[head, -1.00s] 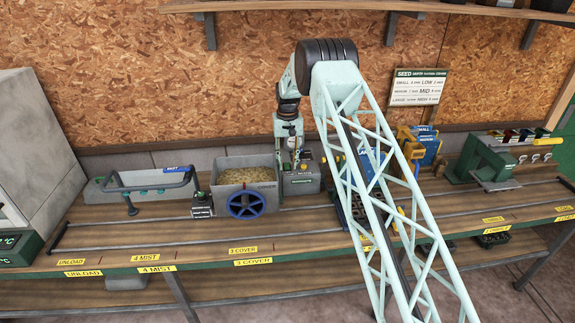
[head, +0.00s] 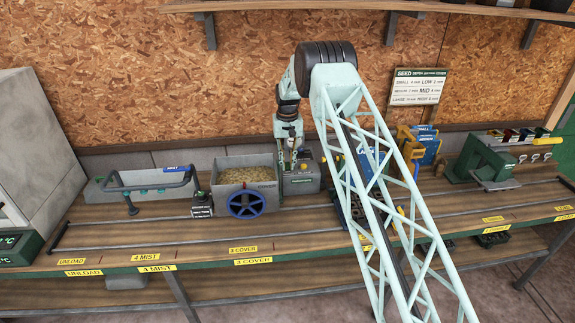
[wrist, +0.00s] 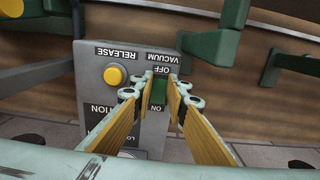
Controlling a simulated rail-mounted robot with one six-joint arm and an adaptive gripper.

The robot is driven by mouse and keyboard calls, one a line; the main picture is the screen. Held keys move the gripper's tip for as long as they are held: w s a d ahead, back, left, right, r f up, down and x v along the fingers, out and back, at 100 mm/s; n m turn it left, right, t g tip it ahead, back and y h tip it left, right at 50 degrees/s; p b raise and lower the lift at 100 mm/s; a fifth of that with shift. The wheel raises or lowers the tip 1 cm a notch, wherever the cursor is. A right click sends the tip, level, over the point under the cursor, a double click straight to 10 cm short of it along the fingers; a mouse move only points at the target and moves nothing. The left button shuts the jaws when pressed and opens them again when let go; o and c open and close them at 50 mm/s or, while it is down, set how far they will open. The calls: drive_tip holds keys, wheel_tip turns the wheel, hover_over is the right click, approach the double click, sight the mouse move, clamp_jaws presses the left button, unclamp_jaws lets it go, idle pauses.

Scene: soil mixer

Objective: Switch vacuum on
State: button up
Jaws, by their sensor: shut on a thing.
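The grey control box (wrist: 115,65) fills the middle of the wrist view, upside down, with VACUUM, OFF, ON and RELEASE labels. The green vacuum switch (wrist: 158,92) sits between the OFF and ON labels; I cannot tell which way it is set. A yellow round release button (wrist: 115,75) is beside it. My gripper (wrist: 162,85) has its wood-coloured fingers on both sides of the green switch and is shut on it. In the head view my gripper (head: 291,166) reaches down onto the grey box (head: 303,180), and its fingers partly hide the top.
A grey bin of soil-like material (head: 247,172) with a blue handwheel (head: 246,204) stands directly left of the box. A blue and yellow device (head: 425,148) is farther right. Dark green parts (wrist: 218,55) hang close to the gripper in the wrist view.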

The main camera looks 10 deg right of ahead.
sight(288, 167)
drive_tip(key=shift+w+r+g+p, duration=0.15)
drive_tip(key=shift+w+g+p, duration=0.4)
drive_tip(key=shift+g, duration=0.35)
drive_tip(key=shift+s+g, duration=0.1)
drive_tip(key=shift+g, duration=0.3)
idle(0.6)
drive_tip(key=o, duration=0.8)
drive_tip(key=shift+s+r, duration=0.1)
drive_tip(key=shift+s, duration=0.05)
drive_tip(key=shift+o, duration=0.2)
drive_tip(key=s+v, duration=0.2)
drive_tip(key=v, duration=0.7)
drive_tip(key=shift+r, duration=0.5)
drive_tip(key=shift+d+r, duration=0.1)
drive_tip(key=shift+d, duration=0.05)
